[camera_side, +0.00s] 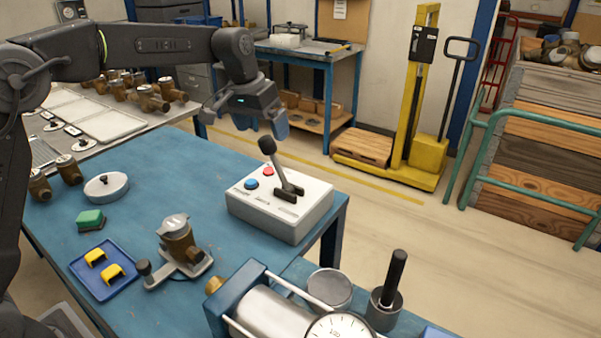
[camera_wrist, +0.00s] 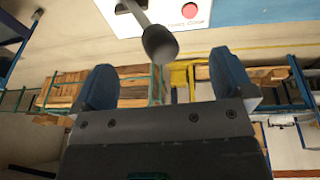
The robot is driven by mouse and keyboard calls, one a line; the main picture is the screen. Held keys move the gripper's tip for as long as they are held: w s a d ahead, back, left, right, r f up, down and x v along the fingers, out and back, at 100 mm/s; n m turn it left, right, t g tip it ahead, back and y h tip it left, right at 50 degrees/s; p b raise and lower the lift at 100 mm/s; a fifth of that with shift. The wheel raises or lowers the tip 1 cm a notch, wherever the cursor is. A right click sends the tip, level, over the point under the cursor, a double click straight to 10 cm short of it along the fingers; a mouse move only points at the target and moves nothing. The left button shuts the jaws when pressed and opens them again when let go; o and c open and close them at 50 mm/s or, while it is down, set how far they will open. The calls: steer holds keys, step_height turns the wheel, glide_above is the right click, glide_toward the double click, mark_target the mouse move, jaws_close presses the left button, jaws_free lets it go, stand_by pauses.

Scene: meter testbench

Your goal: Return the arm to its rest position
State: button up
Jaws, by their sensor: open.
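My gripper (camera_side: 262,122) hangs from the extended arm above the far right part of the blue table (camera_side: 135,184). Its blue fingers are apart in the wrist view (camera_wrist: 162,88), with nothing held between them. Just below it in the side view is a white control box (camera_side: 280,205) with a lever that has a black knob (camera_side: 267,146), a red button (camera_side: 268,171) and a blue button (camera_side: 251,183). The lever leans up toward the gripper. In the wrist view the knob (camera_wrist: 160,43) shows ahead of the fingers; whether it touches the gripper cannot be told, but it looks apart.
On the table are a brass meter on a stand (camera_side: 179,240), a blue tray (camera_side: 112,290) with yellow clips, a green sponge (camera_side: 90,219) and a round white lid (camera_side: 106,187). A test rig with a gauge (camera_side: 340,326) stands in front. A bench of brass parts (camera_side: 104,123) is at left.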

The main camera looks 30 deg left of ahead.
steer(key=shift+v, duration=0.85)
steer(key=shift+s+r, duration=0.15)
steer(key=shift+s, duration=0.1)
steer(key=s+r+t, duration=0.1)
steer(key=s+r, duration=0.1)
steer(key=s, duration=0.7)
steer(key=s+r+t, duration=0.1)
steer(key=s+r, duration=0.1)
steer(key=s, duration=0.6)
steer(key=s+f, duration=0.3)
steer(key=s, duration=0.4)
steer(key=s+f+t, duration=0.1)
steer(key=s+f, duration=0.3)
steer(key=s, duration=0.3)
steer(key=shift+s+a+y, duration=0.3)
steer(key=shift+a+y, duration=0.1)
